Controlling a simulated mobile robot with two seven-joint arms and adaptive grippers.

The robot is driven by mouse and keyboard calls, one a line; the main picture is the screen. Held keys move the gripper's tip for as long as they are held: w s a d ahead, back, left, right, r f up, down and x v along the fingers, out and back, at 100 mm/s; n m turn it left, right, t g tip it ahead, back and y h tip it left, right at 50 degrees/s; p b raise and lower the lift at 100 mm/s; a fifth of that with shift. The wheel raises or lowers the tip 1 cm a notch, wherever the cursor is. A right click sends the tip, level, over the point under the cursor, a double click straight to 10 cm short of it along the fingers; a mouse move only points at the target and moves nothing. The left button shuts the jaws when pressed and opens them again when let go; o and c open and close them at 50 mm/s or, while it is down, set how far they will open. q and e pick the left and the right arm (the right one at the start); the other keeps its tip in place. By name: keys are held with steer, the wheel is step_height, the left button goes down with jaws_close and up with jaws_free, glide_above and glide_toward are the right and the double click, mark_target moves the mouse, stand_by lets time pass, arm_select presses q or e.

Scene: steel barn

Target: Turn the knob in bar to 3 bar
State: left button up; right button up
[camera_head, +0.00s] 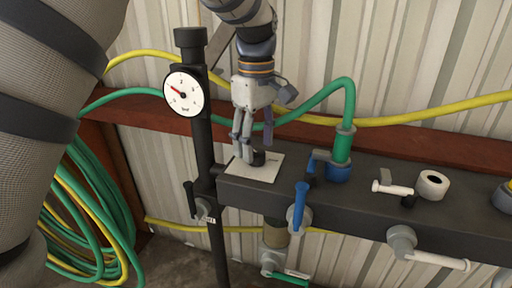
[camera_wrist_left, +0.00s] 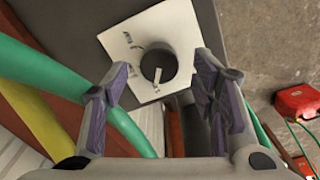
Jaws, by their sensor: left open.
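The dark round knob (camera_wrist_left: 158,66) with a pale pointer mark sits on a white scale plate (camera_wrist_left: 180,32) in the left wrist view; the printed marks are too blurred to read. In the head view the plate (camera_head: 266,172) lies on the left end of the dark manifold, and the knob (camera_head: 258,158) is partly hidden by my fingers. My left gripper (camera_head: 250,152) is open above the knob, with its fingers (camera_wrist_left: 162,76) on either side of it; contact cannot be told. A round gauge (camera_head: 186,91) has a red needle pointing up-left; its numbers are hard to read. My right gripper is not in view.
A black post (camera_head: 202,140) carries the gauge left of the manifold (camera_head: 352,205). A blue-handled valve (camera_head: 299,207), a green hose (camera_head: 345,108) on a blue fitting and a white-handled valve (camera_head: 434,259) stand nearby. A red box (camera_wrist_left: 298,100) lies on the floor.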

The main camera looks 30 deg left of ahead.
arm_select(q)
steer(key=shift+f, duration=1)
steer(key=c, duration=1.2)
steer(key=shift+o, duration=0.2)
